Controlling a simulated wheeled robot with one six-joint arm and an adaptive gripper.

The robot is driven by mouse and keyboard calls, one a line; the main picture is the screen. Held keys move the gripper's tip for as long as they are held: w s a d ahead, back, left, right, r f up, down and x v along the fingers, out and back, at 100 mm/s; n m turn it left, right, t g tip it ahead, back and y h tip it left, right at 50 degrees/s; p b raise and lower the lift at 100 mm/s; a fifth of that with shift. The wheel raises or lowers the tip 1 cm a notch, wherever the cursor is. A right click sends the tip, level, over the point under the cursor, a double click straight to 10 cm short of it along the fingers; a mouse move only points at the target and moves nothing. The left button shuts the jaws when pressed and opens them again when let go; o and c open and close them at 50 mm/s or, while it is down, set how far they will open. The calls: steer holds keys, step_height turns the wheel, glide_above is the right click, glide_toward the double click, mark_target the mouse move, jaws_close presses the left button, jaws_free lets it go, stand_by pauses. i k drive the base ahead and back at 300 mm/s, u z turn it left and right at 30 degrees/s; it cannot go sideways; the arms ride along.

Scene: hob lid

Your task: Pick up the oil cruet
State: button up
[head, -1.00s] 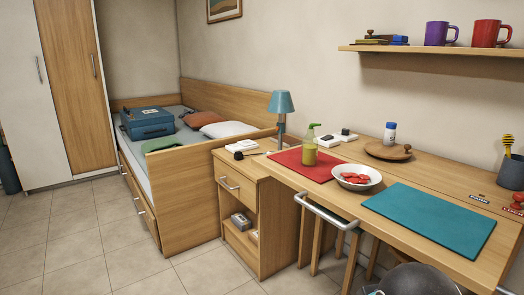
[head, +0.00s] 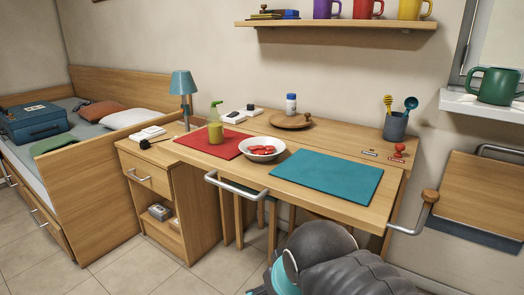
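A clear bottle (head: 215,124) with yellow-green liquid and a green spout-like top stands upright on the red mat (head: 196,143), at the left part of the desk. It is the thing most like an oil cruet, but I cannot tell for certain that it is one. Nothing touches it. My dark grey arm shows at the bottom centre, in front of the desk and well apart from the bottle. The fingers of my gripper do not show.
A white bowl (head: 248,151) of red pieces stands right of the bottle. A teal mat (head: 308,176) lies bare beyond it. A lamp (head: 183,84) stands at left. A metal rail (head: 226,187) runs along the desk's front. A shelf (head: 340,25) with mugs hangs above.

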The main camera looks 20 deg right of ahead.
mark_target(215, 122)
steer(key=u, duration=0.45)
steer(key=k, duration=1.05)
steer(key=z, duration=0.2)
steer(key=i, duration=1.55)
steer(key=u, duration=0.8)
